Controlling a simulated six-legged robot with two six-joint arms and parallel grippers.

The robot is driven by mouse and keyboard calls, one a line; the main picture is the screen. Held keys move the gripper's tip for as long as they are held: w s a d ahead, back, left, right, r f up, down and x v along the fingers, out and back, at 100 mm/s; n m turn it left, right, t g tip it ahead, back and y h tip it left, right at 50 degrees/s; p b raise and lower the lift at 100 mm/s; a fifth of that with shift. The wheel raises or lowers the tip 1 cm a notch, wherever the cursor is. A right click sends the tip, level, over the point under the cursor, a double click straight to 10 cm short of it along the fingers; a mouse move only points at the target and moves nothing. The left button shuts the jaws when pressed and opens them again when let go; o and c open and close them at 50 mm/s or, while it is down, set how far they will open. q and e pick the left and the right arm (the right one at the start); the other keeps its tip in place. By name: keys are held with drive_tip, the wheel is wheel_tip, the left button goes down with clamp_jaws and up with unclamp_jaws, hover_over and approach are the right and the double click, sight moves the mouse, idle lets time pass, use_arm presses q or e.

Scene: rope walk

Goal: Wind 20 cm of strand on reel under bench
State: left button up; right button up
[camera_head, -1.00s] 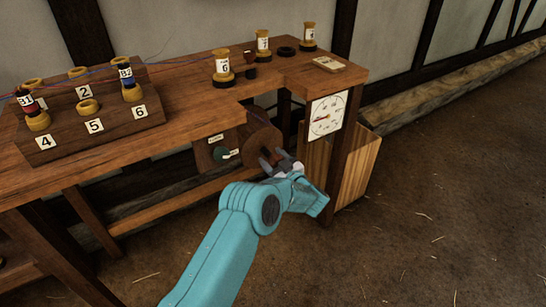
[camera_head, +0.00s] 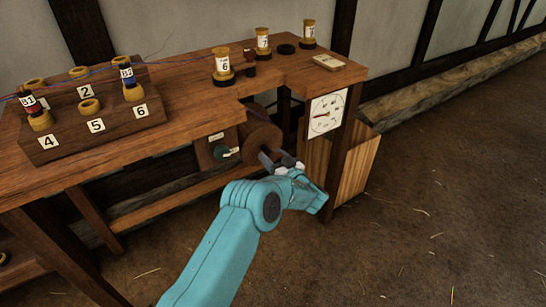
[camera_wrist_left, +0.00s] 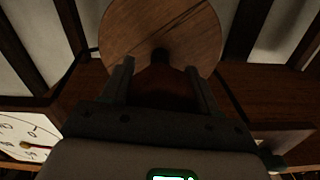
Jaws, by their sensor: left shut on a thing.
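The reel (camera_head: 262,137) is a brown wooden drum with a round end, under the bench (camera_head: 180,105) between a small panel and a dial. My left gripper (camera_head: 274,160) is at the reel's near face, shut on a dark reddish handle. In the left wrist view, the reel's round face (camera_wrist_left: 160,25) fills the top, and the handle (camera_wrist_left: 160,88) is between the two fingers of the gripper (camera_wrist_left: 160,72). The dial (camera_head: 327,114) is white with a red needle pointing left. My right gripper is out of view.
A numbered block (camera_head: 95,118) with bobbins and red and blue strands stands on the bench at left. More spools (camera_head: 223,66) stand at the back. A wooden board (camera_head: 357,168) is at right, beside open floor.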

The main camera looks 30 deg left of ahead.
use_arm(q)
drive_tip(key=shift+d+f, duration=0.1)
drive_tip(key=shift+f, duration=0.05)
drive_tip(key=o, duration=1)
drive_tip(key=shift+o, duration=0.2)
drive_tip(key=p+v, duration=0.2)
drive_tip(key=v, duration=1.4)
drive_tip(key=shift+p, duration=0.4)
drive_tip(key=shift+s+d, duration=0.1)
